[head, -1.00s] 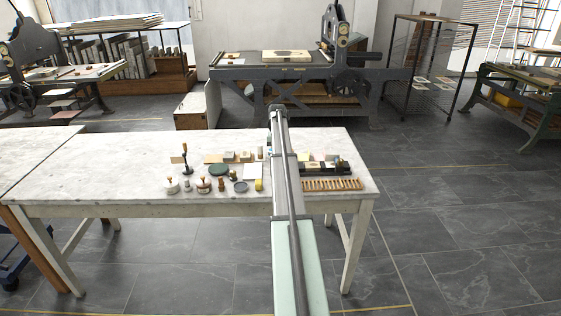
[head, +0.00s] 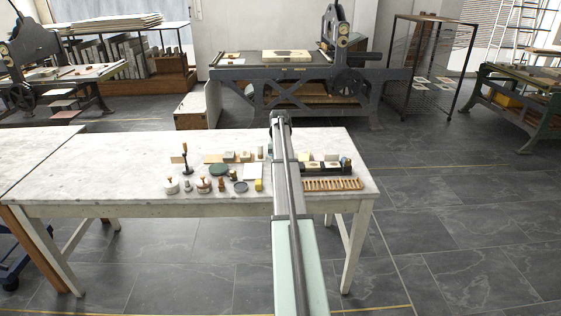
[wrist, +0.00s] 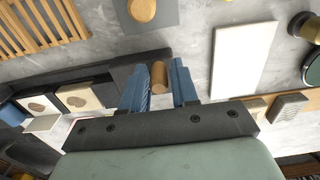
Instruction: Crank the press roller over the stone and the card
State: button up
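A small dark press bed (head: 336,171) stands at the right of the marble table; it also shows in the wrist view (wrist: 118,78). Two pale blocks lie on it, a right one (head: 332,165) and a left one (head: 309,166); in the wrist view they carry brown marks (wrist: 82,97). I cannot tell which is stone or card. A dark roller-like part (head: 346,163) is at the bed's right end. In the wrist view my gripper (wrist: 160,72) has its blue fingers close around a short wooden handle (wrist: 158,78), apparently shut on it. My arm hides the gripper in the head view.
A wooden slotted rack (head: 332,184) lies in front of the bed. Left of my arm stand stamps, a green disc (head: 218,169), a pale slab (head: 252,171) and a small upright stand (head: 185,158). The table's left half (head: 90,165) is clear. A large press (head: 300,75) stands behind.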

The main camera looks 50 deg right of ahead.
jog(key=shift+o, duration=0.9)
jog(key=shift+r, duration=3.45)
